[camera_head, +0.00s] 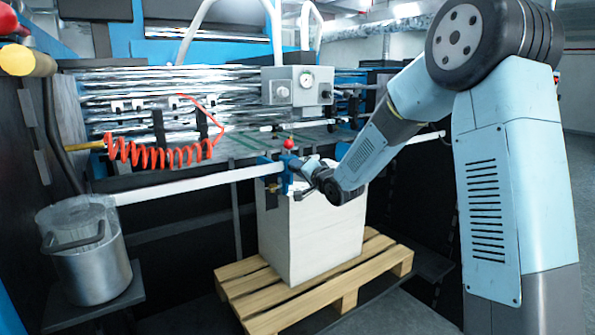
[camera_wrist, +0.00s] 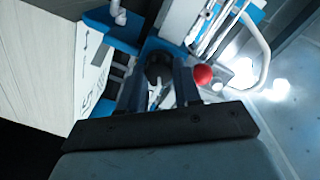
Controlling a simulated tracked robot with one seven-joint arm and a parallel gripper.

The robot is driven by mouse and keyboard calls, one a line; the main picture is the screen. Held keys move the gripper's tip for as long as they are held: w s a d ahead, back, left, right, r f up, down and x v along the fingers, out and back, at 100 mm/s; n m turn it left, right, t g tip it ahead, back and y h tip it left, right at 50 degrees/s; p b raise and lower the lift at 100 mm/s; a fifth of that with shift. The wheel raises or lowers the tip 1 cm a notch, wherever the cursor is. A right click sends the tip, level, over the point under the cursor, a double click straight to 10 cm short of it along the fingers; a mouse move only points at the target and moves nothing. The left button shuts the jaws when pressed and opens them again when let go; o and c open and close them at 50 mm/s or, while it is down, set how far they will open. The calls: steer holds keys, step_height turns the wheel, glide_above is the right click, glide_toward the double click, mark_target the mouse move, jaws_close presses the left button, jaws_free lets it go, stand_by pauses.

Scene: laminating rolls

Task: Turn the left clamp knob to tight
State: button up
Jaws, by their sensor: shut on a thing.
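A blue clamp (camera_head: 285,172) sits on the white horizontal bar above the white block, with a red ball (camera_head: 289,144) above it. My gripper (camera_head: 298,180) reaches the clamp from the right. In the wrist view, my gripper's two fingers (camera_wrist: 160,92) are shut on a dark round clamp knob (camera_wrist: 158,68), one finger on either side. The red ball (camera_wrist: 203,75) shows just right of the fingers. In the head view the knob is hidden by the gripper, and no tight mark can be read.
The tall white block (camera_head: 310,235) stands on a wooden pallet (camera_head: 345,297) below my gripper. A metal pot (camera_head: 92,262) stands at the left. A red coiled hose (camera_head: 165,155) and a grey gauge box (camera_head: 297,86) are behind the bar (camera_head: 190,186).

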steer(key=m, duration=0.4)
steer(key=shift+d+f+m, duration=0.1)
steer(key=shift+f+m, duration=0.15)
steer(key=shift+m, duration=0.15)
stand_by(0.4)
steer(key=o, duration=1.1)
steer(key=shift+r, duration=0.1)
steer(key=shift+c, duration=0.2)
steer(key=v, duration=1.3)
steer(key=shift+s+d, duration=0.2)
steer(key=shift+d, duration=0.15)
steer(key=shift+d, duration=0.1)
